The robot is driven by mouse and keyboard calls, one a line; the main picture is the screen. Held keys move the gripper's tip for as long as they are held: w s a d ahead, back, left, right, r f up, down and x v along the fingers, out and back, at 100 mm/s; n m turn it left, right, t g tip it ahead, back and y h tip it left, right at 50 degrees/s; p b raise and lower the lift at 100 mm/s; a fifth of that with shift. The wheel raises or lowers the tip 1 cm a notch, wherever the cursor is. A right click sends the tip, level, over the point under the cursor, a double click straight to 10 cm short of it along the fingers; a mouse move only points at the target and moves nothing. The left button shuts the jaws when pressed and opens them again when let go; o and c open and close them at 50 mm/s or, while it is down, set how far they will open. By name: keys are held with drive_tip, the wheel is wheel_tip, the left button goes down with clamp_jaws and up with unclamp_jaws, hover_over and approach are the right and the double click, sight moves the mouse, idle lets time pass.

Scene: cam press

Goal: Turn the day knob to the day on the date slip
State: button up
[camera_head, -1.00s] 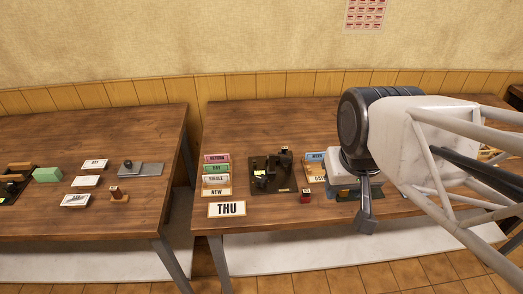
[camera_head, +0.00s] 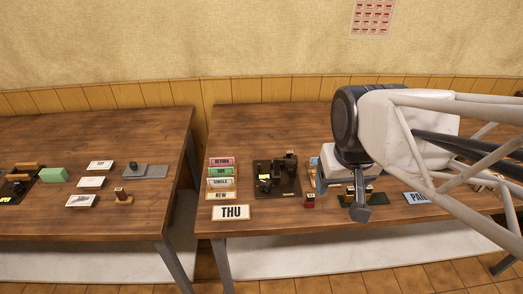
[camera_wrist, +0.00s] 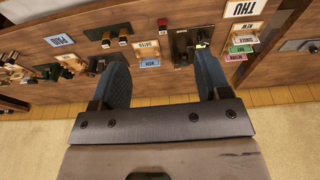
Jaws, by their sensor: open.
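The date slip (camera_head: 231,213) is a white card reading THU at the table's front left. It shows upside down in the wrist view (camera_wrist: 242,9). The dark press (camera_head: 277,178) stands behind and right of it on a black base, with a small yellow-green patch. The press also shows in the wrist view (camera_wrist: 186,46), beyond the fingers. The day knob is too small to tell apart. My gripper (camera_wrist: 163,80) is open and empty, its fingers apart above the table. In the head view it hangs right of the press, not touching it.
Coloured ticket cards (camera_head: 220,171) stand in a rack left of the press. A small red stamp (camera_head: 310,201) stands at its right. A stamp stand (camera_head: 378,199) is below my gripper, beside a blue PAID sign (camera_head: 416,198). A second table (camera_head: 60,140) is at the left.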

drive_tip(key=w+a+f+n, duration=0.1)
drive_tip(key=w+a+f, duration=0.15)
drive_tip(key=w, duration=0.45)
drive_tip(key=w+a+f+n, duration=0.1)
drive_tip(key=w+a+f, duration=0.1)
drive_tip(key=w+f, duration=0.3)
drive_tip(key=n+g, duration=0.2)
approach(266, 183)
drive_tip(key=shift+s+d+f, duration=0.15)
drive_tip(key=shift+s+d, duration=0.2)
drive_tip(key=shift+d, duration=0.1)
drive_tip(key=shift+w+a+f+g, duration=0.2)
drive_tip(key=shift+w+f, duration=0.1)
drive_tip(key=shift+f, duration=0.2)
drive_tip(key=shift+w+a+f+g, duration=0.15)
drive_tip(key=shift+w+f, duration=0.1)
drive_tip(key=shift+f, duration=0.25)
drive_tip(key=shift+f, duration=3.9)
drive_tip(key=c, duration=0.9)
